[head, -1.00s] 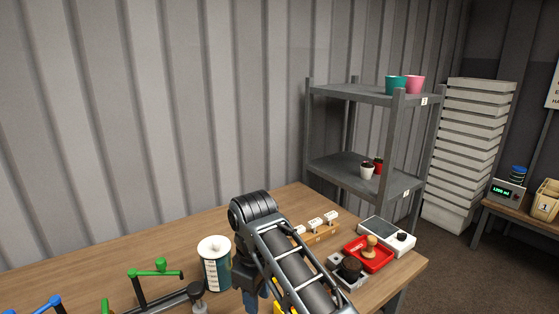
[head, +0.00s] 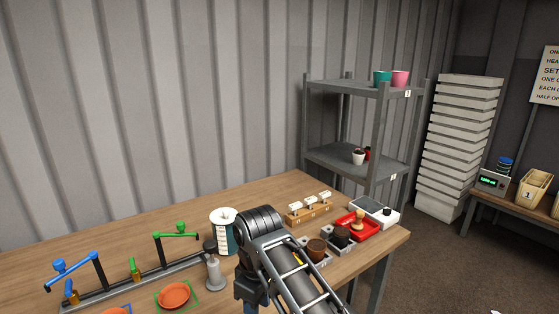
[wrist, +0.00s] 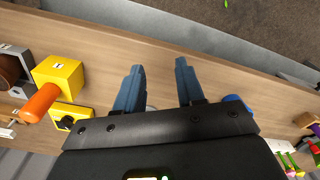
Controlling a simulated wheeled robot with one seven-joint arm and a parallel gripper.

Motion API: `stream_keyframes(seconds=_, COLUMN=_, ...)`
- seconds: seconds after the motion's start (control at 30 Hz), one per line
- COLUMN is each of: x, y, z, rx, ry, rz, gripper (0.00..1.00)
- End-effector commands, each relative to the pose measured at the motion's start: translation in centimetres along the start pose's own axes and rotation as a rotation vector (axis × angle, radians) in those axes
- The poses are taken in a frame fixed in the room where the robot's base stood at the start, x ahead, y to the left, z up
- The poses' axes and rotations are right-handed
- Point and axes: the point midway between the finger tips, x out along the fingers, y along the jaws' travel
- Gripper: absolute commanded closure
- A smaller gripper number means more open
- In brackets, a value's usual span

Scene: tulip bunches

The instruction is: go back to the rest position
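My gripper (wrist: 158,88) shows in the wrist view with its two blue-grey fingers apart and nothing between them. The wooden table top (wrist: 225,70) lies below it, with the table's edge and the floor beyond. In the head view my arm reaches over the table (head: 120,245) at the lower middle.
A yellow block with an orange handle (wrist: 58,80) is left of my gripper. In the head view, a green-and-white canister (head: 222,230) stands close to my arm. A red tray (head: 357,225) is to its right, and a grey shelf (head: 345,162) stands behind.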

Motion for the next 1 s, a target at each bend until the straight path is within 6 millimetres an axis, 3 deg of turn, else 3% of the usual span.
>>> stream_keyframes(seconds=0.47, x=8.1, y=-3.7, z=3.7, rx=0.116, ry=0.171, rz=0.017, gripper=0.62)
stream_keyframes(seconds=0.7, x=13.3, y=-7.6, z=8.5, rx=0.264, ry=0.342, rz=0.054, gripper=0.62)
stream_keyframes(seconds=1.0, x=15.6, y=-12.6, z=16.3, rx=0.473, ry=0.542, rz=0.138, gripper=0.62)
